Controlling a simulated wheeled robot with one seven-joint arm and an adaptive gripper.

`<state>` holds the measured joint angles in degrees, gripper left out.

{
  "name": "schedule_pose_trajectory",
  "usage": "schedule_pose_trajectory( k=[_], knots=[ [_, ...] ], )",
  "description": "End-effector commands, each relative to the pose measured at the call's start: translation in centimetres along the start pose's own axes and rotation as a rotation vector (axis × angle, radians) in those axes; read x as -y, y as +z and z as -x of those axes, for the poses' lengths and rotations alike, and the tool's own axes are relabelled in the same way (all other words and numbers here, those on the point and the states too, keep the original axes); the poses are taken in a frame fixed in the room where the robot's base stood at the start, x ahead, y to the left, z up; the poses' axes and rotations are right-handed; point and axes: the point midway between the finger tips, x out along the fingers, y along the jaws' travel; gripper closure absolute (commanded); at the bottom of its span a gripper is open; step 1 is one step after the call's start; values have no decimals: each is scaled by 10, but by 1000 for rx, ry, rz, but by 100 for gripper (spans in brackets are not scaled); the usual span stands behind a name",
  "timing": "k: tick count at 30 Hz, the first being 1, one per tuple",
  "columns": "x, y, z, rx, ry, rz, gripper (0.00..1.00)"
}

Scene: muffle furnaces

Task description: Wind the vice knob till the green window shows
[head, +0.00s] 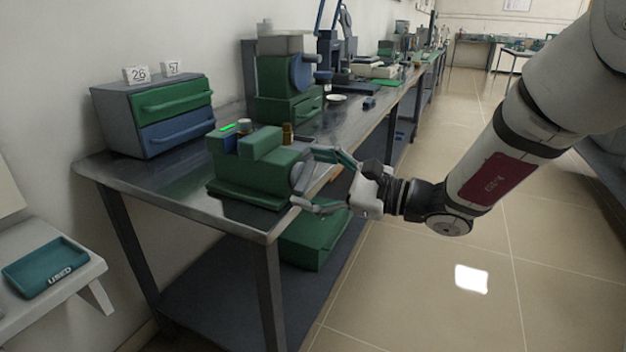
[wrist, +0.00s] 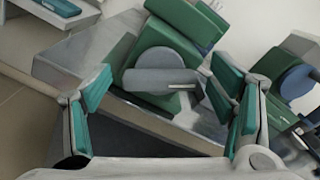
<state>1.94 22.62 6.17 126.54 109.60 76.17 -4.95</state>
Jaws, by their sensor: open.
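The green vice (head: 245,172) stands near the front end of the metal bench. Its grey round knob (head: 301,176) faces my gripper; in the wrist view the knob (wrist: 162,62) shows as a grey disc with a grey crossbar (wrist: 160,81). A bright green strip (head: 228,127) shows at the top of the vice; I cannot tell whether it is the window. My gripper (head: 307,178) is open, with its green-padded fingers on either side of the knob in view. The wrist view also shows my gripper (wrist: 160,85) empty; I see no clear contact.
The bench (head: 175,183) also holds a drawer cabinet (head: 150,115) with number cards, and a larger green machine (head: 285,85) behind the vice. A green box (head: 312,240) sits on the lower shelf. A teal tray (head: 45,266) lies at far left. The aisle floor is open.

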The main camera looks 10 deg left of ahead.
Motion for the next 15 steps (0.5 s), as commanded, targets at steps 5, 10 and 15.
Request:
schedule_pose_trajectory(
  k=[5,10,15],
  knots=[
    [0,0,-1,0,0,0,23],
    [0,0,0,0,0,0,48],
    [0,0,0,0,0,0,71]
  ],
)
